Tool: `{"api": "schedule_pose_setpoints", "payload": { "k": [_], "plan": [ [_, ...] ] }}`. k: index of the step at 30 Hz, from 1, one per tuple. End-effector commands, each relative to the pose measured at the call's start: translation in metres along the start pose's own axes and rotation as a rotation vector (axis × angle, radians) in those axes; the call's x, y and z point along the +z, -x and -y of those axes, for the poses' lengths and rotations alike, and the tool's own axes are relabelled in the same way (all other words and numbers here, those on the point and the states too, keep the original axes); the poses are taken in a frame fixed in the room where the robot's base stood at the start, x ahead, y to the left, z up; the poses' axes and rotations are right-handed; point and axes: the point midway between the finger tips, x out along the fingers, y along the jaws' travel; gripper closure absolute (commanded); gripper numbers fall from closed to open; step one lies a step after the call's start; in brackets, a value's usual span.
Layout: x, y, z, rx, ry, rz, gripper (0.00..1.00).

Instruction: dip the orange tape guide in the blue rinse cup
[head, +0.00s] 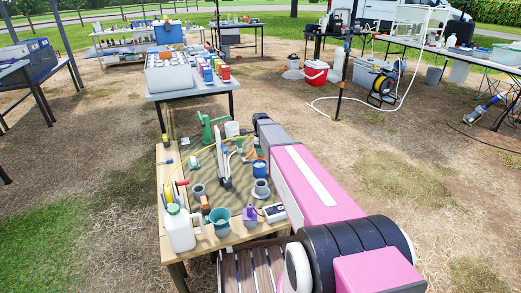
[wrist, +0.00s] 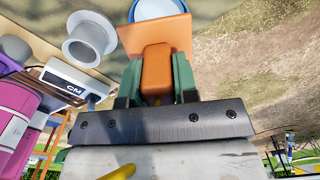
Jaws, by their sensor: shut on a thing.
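My gripper (wrist: 156,88) has green fingers, which are closed on the orange tape guide (wrist: 156,58) in the wrist view. The guide has a thick block between the fingers and a flat plate beyond them. The blue rinse cup (wrist: 158,8) shows past the plate at the top edge, partly cut off and partly covered by the guide. I cannot tell whether guide and cup touch. In the head view the blue cup (head: 260,169) stands on the wooden table beside my arm. My gripper and the guide are not clear there.
A grey flanged collar (head: 261,190) stands close to the cup, with a white meter (head: 273,212) and a purple bottle (head: 250,215) nearer the front. A teal cup (head: 219,221), a white jug (head: 180,228) and other tools crowd the wooden table (head: 235,236).

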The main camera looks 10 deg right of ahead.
Motion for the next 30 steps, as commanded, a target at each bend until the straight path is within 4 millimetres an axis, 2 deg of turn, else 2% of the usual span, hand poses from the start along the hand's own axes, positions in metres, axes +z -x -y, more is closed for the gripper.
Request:
{"api": "schedule_pose_setpoints", "payload": {
  "k": [30],
  "plan": [
    [0.0,-0.035,0.0,0.0,0.0,0.0,0.97]
  ]
}}
